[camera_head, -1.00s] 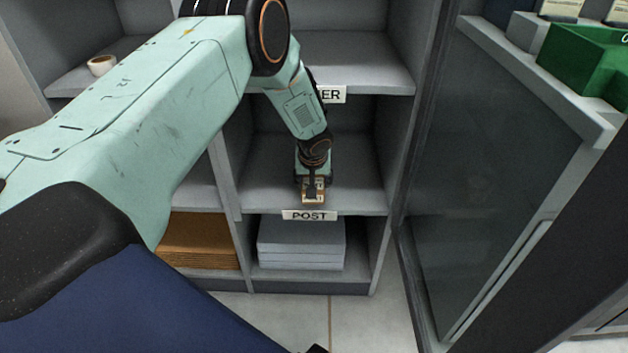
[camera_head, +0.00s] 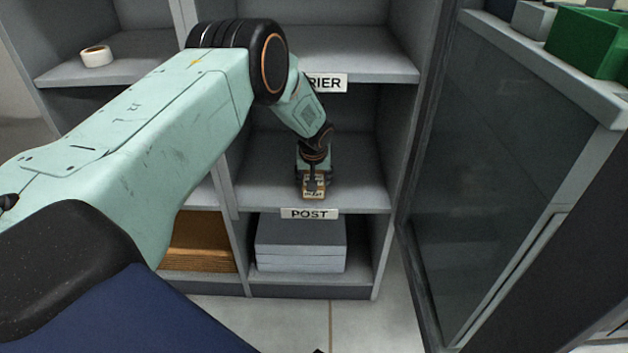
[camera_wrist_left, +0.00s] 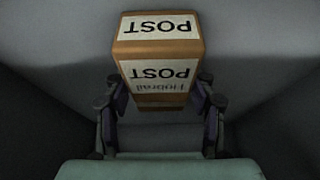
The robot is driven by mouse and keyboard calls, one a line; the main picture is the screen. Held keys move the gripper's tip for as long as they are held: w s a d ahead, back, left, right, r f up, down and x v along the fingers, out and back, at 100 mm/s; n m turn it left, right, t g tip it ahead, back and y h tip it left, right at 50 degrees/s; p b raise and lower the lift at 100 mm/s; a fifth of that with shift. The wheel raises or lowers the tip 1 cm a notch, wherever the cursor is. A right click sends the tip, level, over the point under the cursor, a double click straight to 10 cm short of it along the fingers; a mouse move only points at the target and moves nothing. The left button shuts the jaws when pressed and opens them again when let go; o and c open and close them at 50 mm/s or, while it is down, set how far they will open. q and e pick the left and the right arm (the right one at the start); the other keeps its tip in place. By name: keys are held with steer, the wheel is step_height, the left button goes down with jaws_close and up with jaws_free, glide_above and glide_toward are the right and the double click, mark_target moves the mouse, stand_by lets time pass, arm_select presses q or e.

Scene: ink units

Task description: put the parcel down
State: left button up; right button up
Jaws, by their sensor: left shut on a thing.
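The parcel (camera_wrist_left: 158,50) is a small brown box with white labels reading POST, upside down in the left wrist view. My left gripper (camera_wrist_left: 160,95) is shut on it, with a finger on each side. In the head view the left gripper (camera_head: 313,180) is inside the shelf compartment (camera_head: 355,185) marked POST, and a little of the parcel (camera_head: 313,194) shows near the front edge. I cannot tell whether the parcel touches the shelf board. My right gripper is not in view.
The POST label (camera_head: 309,213) is on the shelf's front edge. Grey flat boxes (camera_head: 300,240) fill the compartment below, brown sheets (camera_head: 200,245) beside them. A tape roll (camera_head: 96,56) lies at upper left. A green crate (camera_head: 590,42) stands on the counter at right.

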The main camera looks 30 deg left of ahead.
arm_select(q)
steer(key=shift+r, duration=0.15)
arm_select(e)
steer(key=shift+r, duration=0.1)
arm_select(q)
steer(key=o, duration=1.3)
steer(key=shift+o, duration=0.2)
steer(key=shift+f, duration=0.2)
steer(key=shift+r, duration=0.1)
